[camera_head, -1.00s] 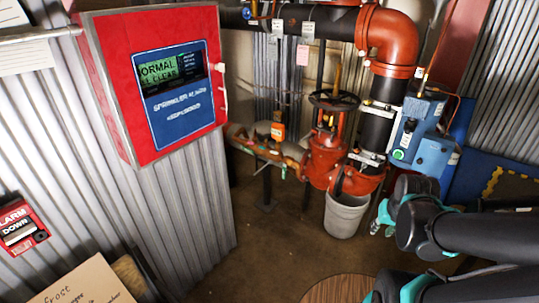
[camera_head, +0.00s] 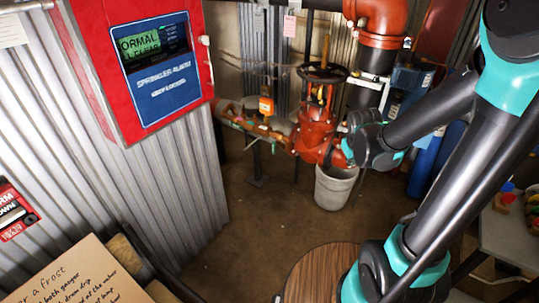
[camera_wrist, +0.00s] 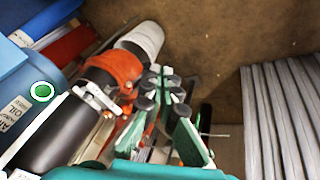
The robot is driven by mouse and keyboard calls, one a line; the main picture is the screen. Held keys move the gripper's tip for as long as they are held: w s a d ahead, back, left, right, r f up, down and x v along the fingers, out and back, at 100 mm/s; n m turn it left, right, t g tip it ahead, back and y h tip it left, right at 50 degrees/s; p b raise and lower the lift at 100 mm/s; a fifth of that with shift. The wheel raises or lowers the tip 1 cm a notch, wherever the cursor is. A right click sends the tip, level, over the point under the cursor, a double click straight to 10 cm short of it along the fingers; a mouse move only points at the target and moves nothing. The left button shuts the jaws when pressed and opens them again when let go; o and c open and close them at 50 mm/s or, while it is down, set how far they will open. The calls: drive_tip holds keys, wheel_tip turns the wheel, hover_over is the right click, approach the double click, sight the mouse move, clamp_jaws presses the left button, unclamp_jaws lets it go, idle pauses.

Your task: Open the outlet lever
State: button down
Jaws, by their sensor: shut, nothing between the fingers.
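The red valve assembly (camera_head: 318,130) with a dark handwheel (camera_head: 322,72) stands in the back pipework in the head view. I cannot pick out the outlet lever with certainty in either view; my arm covers part of the valve's right side. In the wrist view, my gripper (camera_wrist: 165,88) points toward the red pipe coupling (camera_wrist: 118,70) and the grey bucket (camera_wrist: 146,38). Its fingers are shut and empty. I cannot tell whether they touch anything. In the head view, my wrist is at the valve's right side and the fingertips are hidden.
The grey bucket also shows below the valve (camera_head: 334,188). A red alarm panel (camera_head: 150,60) hangs on the corrugated wall at left. A round wooden top (camera_head: 318,275) and a cardboard sign (camera_head: 75,275) are in front. The brown floor (camera_head: 245,235) between is clear.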

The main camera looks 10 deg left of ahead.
drive_tip(key=w+a+f+n+t, duration=0.1)
drive_tip(key=w+a+f+n, duration=0.2)
drive_tip(key=w+a, duration=0.4)
drive_tip(key=w+a+f+n+t, duration=0.1)
drive_tip(key=w+a+f+n, duration=0.2)
drive_tip(key=w+a, duration=0.45)
drive_tip(key=w+a+f+n+t, duration=0.1)
drive_tip(key=w+a+f+n, duration=0.15)
drive_tip(key=a+f, duration=0.5)
drive_tip(key=w+a+f+n+t, duration=0.15)
drive_tip(key=a+f+n, duration=0.25)
drive_tip(key=a, duration=0.6)
drive_tip(key=shift+w+d+f, duration=0.5)
drive_tip(key=shift+w+f, duration=0.9)
drive_tip(key=shift+w, duration=2.4)
drive_tip(key=shift+w+a+r, duration=0.85)
drive_tip(key=shift+w+a, duration=0.3)
drive_tip(key=shift+a, duration=1.6)
drive_tip(key=s+a, duration=0.2)
drive_tip(key=s, duration=0.3)
drive_tip(key=shift+s+f+g+y, duration=0.3)
drive_tip(key=shift+s+f+g, duration=0.05)
